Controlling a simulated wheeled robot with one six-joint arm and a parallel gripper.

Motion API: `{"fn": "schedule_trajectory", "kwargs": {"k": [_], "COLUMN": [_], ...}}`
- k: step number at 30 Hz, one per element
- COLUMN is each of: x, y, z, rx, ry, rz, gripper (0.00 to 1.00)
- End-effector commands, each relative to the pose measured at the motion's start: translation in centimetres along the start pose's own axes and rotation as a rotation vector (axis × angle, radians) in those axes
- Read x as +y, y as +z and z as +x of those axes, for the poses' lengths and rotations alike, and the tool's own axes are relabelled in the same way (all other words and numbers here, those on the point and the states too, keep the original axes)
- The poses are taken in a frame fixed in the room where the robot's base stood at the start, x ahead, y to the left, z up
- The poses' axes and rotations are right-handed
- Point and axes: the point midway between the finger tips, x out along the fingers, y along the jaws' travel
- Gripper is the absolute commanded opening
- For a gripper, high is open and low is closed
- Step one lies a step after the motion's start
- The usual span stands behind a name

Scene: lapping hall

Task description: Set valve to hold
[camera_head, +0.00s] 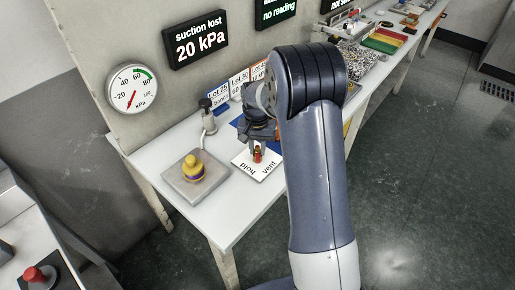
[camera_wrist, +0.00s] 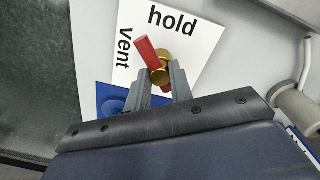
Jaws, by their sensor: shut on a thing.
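The valve has a red handle (camera_wrist: 146,50) on a brass body (camera_wrist: 160,75) and stands on a white card (camera_wrist: 205,42). The card reads "hold" along the top and "vent" along the left in the wrist view. The handle's free end points up and left there, between the two words. My gripper (camera_wrist: 160,88) is shut on the valve handle, whose near end is partly hidden between the fingers. In the head view my gripper (camera_head: 258,138) reaches down over the valve (camera_head: 257,155), and the card (camera_head: 268,174) lies under it.
A display (camera_head: 198,42) reads "suction lost 20 kPa". A round kPa gauge (camera_head: 132,92) hangs left of it. A grey block with a yellow knob (camera_head: 194,168) stands left of the card. Label cards (camera_head: 218,97) stand behind.

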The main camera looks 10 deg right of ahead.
Motion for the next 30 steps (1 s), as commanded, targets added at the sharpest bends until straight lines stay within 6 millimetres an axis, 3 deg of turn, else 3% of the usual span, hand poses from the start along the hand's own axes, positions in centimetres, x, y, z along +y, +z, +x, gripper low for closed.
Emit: {"fn": "schedule_trajectory", "kwargs": {"k": [18, 30], "x": [-0.09, -0.11], "y": [-0.09, -0.1], "z": [-0.04, -0.07], "rx": [-0.009, -0.013], "ry": [-0.001, -0.001], "rz": [0.545, 0.724], "gripper": [0.0, 0.0]}}
